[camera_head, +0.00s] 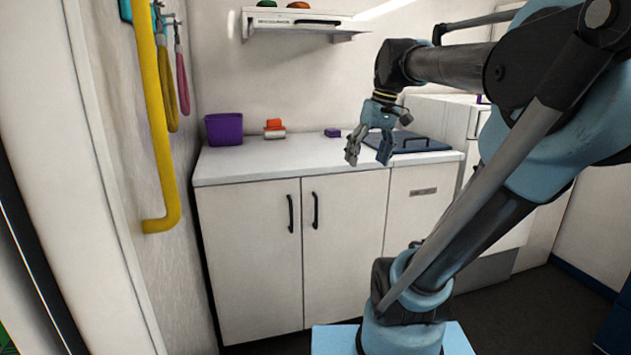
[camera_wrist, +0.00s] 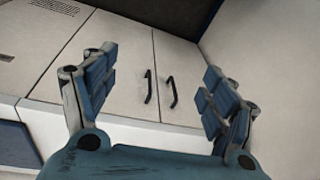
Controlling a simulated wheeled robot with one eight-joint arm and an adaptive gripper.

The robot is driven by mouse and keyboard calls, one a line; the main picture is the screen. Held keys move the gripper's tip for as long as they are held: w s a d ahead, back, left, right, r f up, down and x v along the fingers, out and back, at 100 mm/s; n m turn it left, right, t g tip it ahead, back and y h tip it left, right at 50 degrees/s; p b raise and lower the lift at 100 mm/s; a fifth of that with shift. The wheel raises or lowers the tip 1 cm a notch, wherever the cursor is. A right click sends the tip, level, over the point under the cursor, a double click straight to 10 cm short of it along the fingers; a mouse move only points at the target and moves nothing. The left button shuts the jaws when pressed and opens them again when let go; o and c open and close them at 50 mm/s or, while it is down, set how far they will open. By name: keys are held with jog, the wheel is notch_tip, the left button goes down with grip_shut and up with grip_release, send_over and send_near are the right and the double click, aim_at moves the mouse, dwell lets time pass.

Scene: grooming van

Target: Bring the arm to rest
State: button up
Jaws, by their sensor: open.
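My gripper (camera_head: 368,152) is open and empty in the head view. It hangs in the air in front of the white counter, with its fingers pointing down. In the wrist view my gripper (camera_wrist: 157,98) shows both blue finger pads spread wide, with nothing between them. Beyond the fingers are the cabinet doors (camera_wrist: 130,60) with two black handles. My arm reaches in from the right side of the head view and is bent, with the wrist above the counter.
On the counter (camera_head: 235,171) stand a purple bin (camera_head: 224,130), an orange-and-white item (camera_head: 274,129), a small purple block (camera_head: 332,133) and a dark flat panel (camera_head: 415,144). A wall shelf (camera_head: 297,23) hangs above. A yellow rail (camera_head: 158,120) is at left.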

jog(key=s+d+f+m, duration=0.1)
jog(key=s+f, duration=0.3)
jog(key=f, duration=0.4)
jog(key=s+d+f+m+h, duration=0.1)
jog(key=s+f, duration=0.3)
jog(key=f, duration=0.4)
jog(key=s+d+f+m+t+h, duration=0.1)
jog(key=s+f, duration=0.3)
jog(key=f, duration=0.4)
jog(key=shift+d+f+m, duration=0.4)
jog(key=shift+d+m, duration=0.5)
jog(key=shift+s, duration=0.1)
